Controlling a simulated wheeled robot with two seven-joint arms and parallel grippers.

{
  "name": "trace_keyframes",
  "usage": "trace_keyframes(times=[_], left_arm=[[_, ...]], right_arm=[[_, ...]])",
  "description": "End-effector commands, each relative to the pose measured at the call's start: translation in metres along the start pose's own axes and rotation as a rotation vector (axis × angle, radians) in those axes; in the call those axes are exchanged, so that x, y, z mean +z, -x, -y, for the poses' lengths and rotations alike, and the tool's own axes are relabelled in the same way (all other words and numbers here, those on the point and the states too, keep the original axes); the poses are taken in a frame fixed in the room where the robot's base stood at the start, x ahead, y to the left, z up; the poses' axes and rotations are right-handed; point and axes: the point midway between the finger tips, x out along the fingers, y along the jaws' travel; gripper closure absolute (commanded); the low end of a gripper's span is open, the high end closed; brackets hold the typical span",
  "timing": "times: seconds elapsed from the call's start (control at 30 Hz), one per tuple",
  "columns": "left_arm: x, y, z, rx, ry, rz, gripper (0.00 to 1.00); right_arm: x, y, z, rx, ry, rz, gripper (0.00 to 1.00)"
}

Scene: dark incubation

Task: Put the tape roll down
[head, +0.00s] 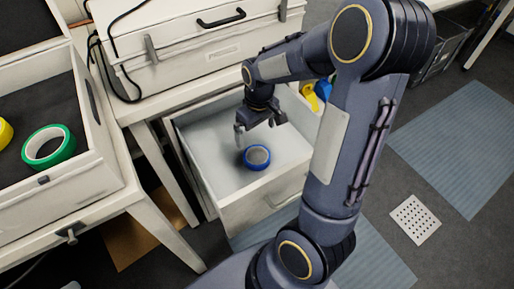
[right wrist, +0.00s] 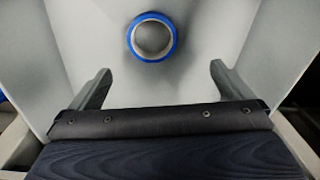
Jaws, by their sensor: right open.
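A blue tape roll (head: 257,157) lies flat on the bottom of an open white drawer (head: 262,212), near its front. In the right wrist view the roll (right wrist: 152,37) sits ahead of and between my fingers, apart from both. My right gripper (head: 257,130) reaches down into the drawer behind the roll. Its jaws (right wrist: 160,85) are open and empty. A green tape roll (head: 49,146) lies in another open drawer (head: 75,190) at the left. My left gripper is not in view.
A yellow roll (head: 4,133) shows at the left edge. A white case (head: 200,50) stands on the table above the open drawer. Yellow and blue items (head: 316,92) are partly hidden behind my right arm. The drawer floor around the blue roll is clear.

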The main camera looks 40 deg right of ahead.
Motion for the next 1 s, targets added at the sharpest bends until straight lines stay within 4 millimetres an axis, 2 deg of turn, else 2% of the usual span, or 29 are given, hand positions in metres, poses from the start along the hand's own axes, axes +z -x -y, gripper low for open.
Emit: trace_keyframes(times=[0.07, 0.2, 0.3, 0.37, 0.5, 0.6, 1.0], left_arm=[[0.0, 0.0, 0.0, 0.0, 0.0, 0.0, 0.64], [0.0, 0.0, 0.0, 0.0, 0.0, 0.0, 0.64], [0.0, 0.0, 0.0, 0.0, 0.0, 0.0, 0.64], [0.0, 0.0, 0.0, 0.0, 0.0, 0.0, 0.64], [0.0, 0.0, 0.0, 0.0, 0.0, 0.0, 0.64], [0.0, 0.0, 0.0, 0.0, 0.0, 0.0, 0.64], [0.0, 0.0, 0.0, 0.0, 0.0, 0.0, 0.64]], right_arm=[[0.013, 0.024, 0.014, -0.048, -0.035, -0.064, 0.0], [0.05, 0.07, 0.053, -0.157, -0.104, -0.196, 0.0], [0.081, 0.093, 0.081, -0.222, -0.139, -0.286, 0.0], [0.098, 0.102, 0.095, -0.252, -0.156, -0.331, 0.0], [0.129, 0.11, 0.12, -0.295, -0.183, -0.406, 0.0], [0.141, 0.11, 0.13, -0.31, -0.195, -0.436, 0.0], [0.146, 0.11, 0.134, -0.316, -0.2, -0.449, 0.0]])
